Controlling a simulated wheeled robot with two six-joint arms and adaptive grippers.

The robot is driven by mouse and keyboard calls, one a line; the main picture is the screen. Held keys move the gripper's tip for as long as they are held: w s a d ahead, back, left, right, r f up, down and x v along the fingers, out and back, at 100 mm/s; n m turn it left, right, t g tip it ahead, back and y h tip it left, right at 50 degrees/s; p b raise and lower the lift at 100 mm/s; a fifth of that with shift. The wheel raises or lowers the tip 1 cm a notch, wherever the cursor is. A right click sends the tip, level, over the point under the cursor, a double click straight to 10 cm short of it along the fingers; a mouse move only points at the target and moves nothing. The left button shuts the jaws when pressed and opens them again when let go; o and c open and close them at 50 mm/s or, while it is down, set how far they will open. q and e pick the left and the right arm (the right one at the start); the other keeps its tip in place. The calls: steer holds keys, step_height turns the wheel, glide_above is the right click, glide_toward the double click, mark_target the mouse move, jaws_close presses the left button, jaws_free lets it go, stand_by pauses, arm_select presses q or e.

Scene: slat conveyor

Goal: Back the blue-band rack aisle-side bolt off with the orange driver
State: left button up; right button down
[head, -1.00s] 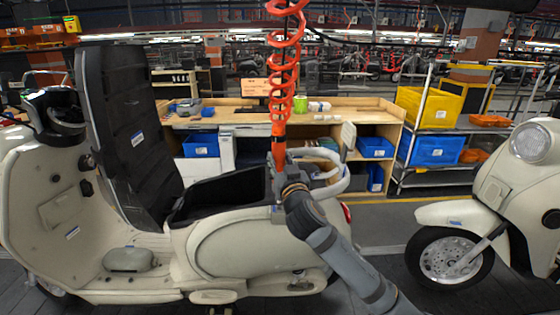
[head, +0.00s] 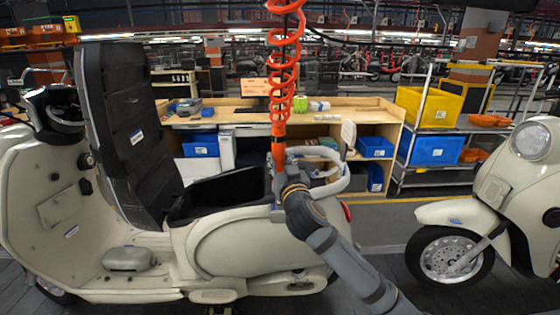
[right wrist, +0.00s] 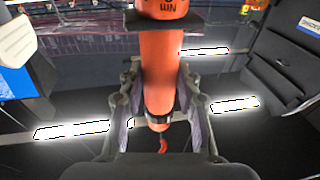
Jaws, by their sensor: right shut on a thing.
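The orange driver (head: 279,135) hangs upright under a coiled red-orange hose. My right gripper (head: 281,177) is shut on its lower part, at the rear of the open seat well of the near cream scooter (head: 240,245). In the right wrist view the driver (right wrist: 161,70) runs down between the two fingers (right wrist: 160,105), with a dark collar and a small red tip below. A pale tubular rack (head: 343,180) shows behind the gripper at the scooter's tail. I cannot make out a blue band or the aisle-side bolt; the gripper and arm cover that area. My left gripper is out of view.
The scooter's raised black seat (head: 125,135) stands left of the driver. A wooden workbench (head: 235,116) with blue bins is behind. A second cream scooter (head: 515,195) stands at right, with a shelf of yellow (head: 428,106) and blue bins behind it. Floor shows between the scooters.

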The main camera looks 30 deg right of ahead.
steer(key=shift+r, duration=0.15)
stand_by(0.3)
steer(key=shift+s+f+b, duration=0.1)
steer(key=shift+f+b, duration=0.55)
steer(key=shift+f, duration=0.1)
stand_by(1.8)
steer(key=shift+s+r, duration=0.15)
stand_by(0.5)
steer(key=shift+r, duration=0.15)
steer(key=shift+r+p, duration=0.3)
steer(key=shift+p, duration=0.15)
steer(key=shift+w, duration=0.3)
steer(key=shift+r, duration=0.3)
steer(key=shift+w+p, duration=0.2)
steer(key=shift+p, duration=0.35)
